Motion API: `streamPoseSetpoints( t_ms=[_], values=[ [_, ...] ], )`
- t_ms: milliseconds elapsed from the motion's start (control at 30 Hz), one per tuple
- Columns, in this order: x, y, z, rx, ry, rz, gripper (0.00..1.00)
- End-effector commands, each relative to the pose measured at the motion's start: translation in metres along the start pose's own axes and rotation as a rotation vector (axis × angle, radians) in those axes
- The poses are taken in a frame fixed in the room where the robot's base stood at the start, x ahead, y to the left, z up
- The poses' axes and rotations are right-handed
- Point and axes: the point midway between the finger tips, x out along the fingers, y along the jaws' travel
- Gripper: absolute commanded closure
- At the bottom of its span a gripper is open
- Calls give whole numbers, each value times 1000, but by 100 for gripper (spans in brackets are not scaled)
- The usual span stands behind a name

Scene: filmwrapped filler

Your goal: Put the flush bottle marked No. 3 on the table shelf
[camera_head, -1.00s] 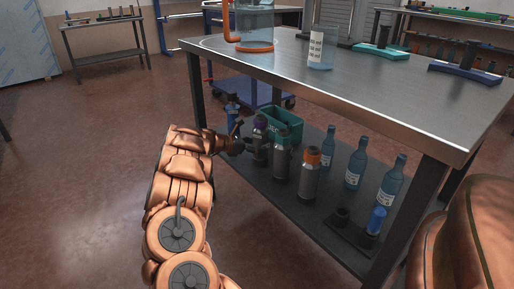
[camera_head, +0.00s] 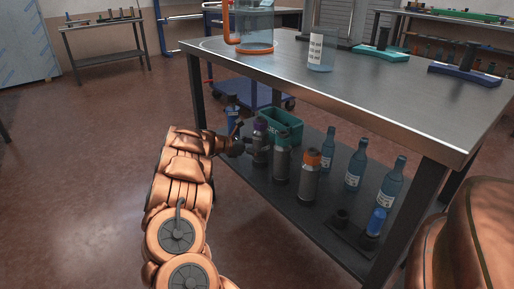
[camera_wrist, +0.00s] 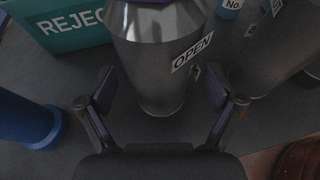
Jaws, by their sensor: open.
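Several blue bottles with white labels stand upright on the table's lower shelf (camera_head: 300,226): one at the back (camera_head: 328,147), a middle one (camera_head: 354,170) and a front one (camera_head: 391,189). Their numbers are too small to read. In the wrist view, a blue bottle (camera_wrist: 230,7) shows part of a label reading "No."; its number is hidden. My gripper (camera_wrist: 160,90) is open, with one finger on each side of a steel canister (camera_wrist: 158,75) labelled "OPEN", which has a purple top. I cannot tell whether the fingers touch it.
A teal bin (camera_head: 293,121) marked "REJECT" stands behind the canister. A blue cylinder (camera_wrist: 22,119) is left of my gripper. A dark-topped steel canister (camera_head: 281,164) and an orange-topped one (camera_head: 309,181) stand close by. The tabletop (camera_head: 375,93) overhangs the shelf.

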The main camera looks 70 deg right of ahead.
Motion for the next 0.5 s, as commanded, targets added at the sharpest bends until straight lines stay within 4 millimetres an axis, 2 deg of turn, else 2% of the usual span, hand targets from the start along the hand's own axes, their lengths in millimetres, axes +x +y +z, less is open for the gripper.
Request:
streamPoseSetpoints(
  t_ms=[500],
  values=[
    [-80,2,2,-1,1,5,8]
  ],
)
